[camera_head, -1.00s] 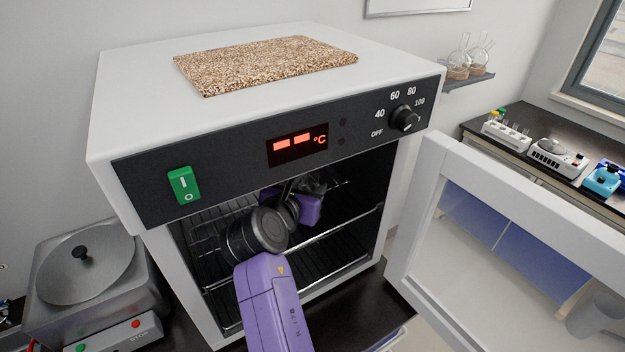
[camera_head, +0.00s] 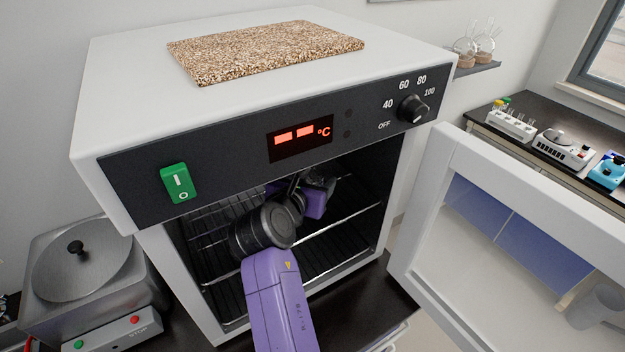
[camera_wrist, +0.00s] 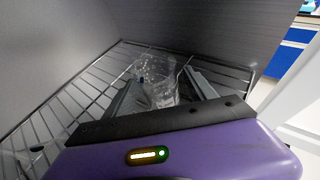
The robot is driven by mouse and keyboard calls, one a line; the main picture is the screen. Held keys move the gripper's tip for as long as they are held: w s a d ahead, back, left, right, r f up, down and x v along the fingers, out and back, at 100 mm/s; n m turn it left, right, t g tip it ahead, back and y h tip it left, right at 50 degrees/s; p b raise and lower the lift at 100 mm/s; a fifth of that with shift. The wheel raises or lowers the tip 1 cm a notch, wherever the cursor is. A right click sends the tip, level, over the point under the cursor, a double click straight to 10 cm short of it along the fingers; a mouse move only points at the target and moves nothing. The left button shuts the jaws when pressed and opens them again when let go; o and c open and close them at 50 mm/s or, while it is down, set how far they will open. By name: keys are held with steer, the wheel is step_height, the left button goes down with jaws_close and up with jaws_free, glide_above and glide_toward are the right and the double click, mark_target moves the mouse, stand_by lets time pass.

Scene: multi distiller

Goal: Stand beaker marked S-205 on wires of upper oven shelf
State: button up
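A clear glass beaker (camera_wrist: 157,82) stands out between the two fingers of my gripper (camera_wrist: 163,78) in the wrist view. The fingers lie along its two sides and appear to press on it. No marking on it can be read. In the head view my gripper (camera_head: 318,186) is inside the open oven (camera_head: 112,100), at the level of the upper wire shelf (camera_head: 340,222), and the beaker is mostly hidden. The shelf wires (camera_wrist: 92,92) run beneath the beaker in the wrist view; I cannot tell whether its base touches them.
The oven door (camera_head: 425,215) stands open to the right. The oven's side walls are close around my gripper. A metal-lidded bath (camera_head: 75,265) stands left of the oven.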

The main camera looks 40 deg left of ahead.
steer(key=shift+r, duration=0.15)
steer(key=shift+b+v, duration=0.6)
steer(key=shift+v, duration=3.15)
